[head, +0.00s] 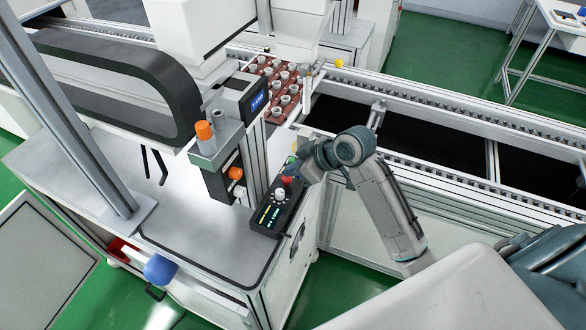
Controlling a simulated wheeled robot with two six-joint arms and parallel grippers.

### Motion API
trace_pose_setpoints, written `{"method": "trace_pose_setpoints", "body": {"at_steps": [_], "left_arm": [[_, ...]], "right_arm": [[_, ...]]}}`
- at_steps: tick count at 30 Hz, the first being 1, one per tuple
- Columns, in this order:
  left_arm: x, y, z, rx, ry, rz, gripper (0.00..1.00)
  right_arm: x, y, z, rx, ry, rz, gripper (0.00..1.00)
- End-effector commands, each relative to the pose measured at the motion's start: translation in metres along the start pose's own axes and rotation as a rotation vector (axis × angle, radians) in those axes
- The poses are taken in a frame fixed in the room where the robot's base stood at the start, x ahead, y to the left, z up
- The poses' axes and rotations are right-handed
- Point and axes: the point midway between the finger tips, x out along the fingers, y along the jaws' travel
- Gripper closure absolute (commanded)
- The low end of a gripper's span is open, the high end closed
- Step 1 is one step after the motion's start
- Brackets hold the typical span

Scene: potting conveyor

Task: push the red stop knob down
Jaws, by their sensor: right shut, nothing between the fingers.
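The red stop knob (287,180) is on the upper part of a black control box, which stands on the right edge of the white machine table. Only part of the knob shows, because my right gripper (296,177) is right beside or over it. My right arm reaches in from the right and its wrist hides the gap, so I cannot tell whether the fingertips touch the knob. The right gripper is shut and empty. My left gripper is not in view.
A machine column with an orange-capped cylinder (204,131) rises just left of the control box. A brown tray (270,71) with several small pots sits on the conveyor behind. The conveyor rail (450,100) runs to the right.

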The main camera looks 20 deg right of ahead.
Motion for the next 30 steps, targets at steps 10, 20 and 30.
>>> {"method": "trace_pose_setpoints", "body": {"at_steps": [10,20,30], "left_arm": [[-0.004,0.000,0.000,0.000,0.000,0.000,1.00],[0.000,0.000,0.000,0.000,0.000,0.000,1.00],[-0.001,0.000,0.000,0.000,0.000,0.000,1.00]], "right_arm": [[0.009,0.000,0.009,-0.001,0.001,0.001,1.00],[0.020,0.000,0.021,0.003,-0.002,-0.002,1.00],[0.023,0.000,0.024,0.002,-0.002,-0.001,1.00]]}}
